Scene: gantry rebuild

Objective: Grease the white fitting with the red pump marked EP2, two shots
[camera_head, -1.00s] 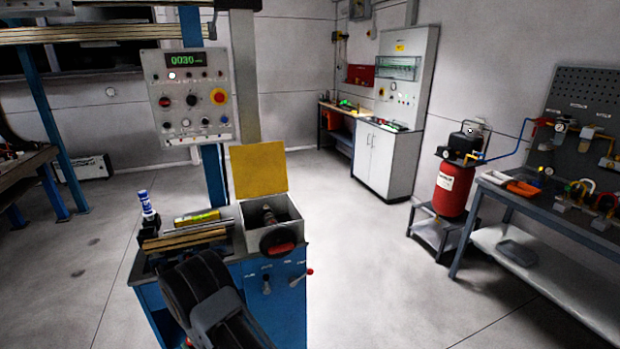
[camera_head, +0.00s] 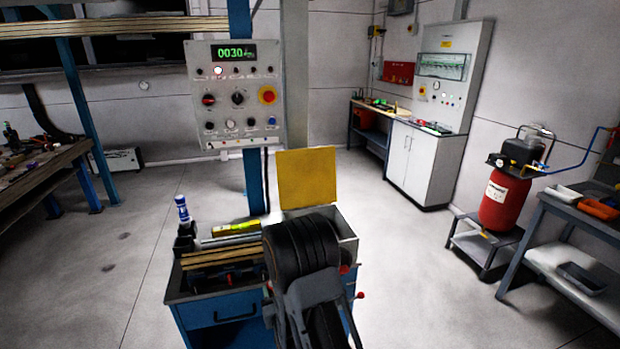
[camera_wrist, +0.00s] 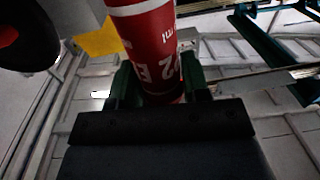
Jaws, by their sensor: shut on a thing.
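A red pump (camera_wrist: 150,45) with white lettering, partly readable as E and 2, stands between my gripper's green fingers in the wrist view. My gripper (camera_wrist: 158,82) is shut on it. The pump's upper end runs out of the picture and its lower end is hidden by the gripper. In the head view my dark arm is in front of the open box on the blue cabinet and hides my gripper and the pump. I cannot make out the white fitting in either view.
The blue cabinet (camera_head: 215,313) carries a blue-and-white bottle (camera_head: 182,208) and wooden strips. A yellow lid (camera_head: 306,178) stands up behind the box (camera_head: 347,222). A control panel (camera_head: 237,95) reads 0030. A red compressor (camera_head: 503,203) stands right. The floor between is clear.

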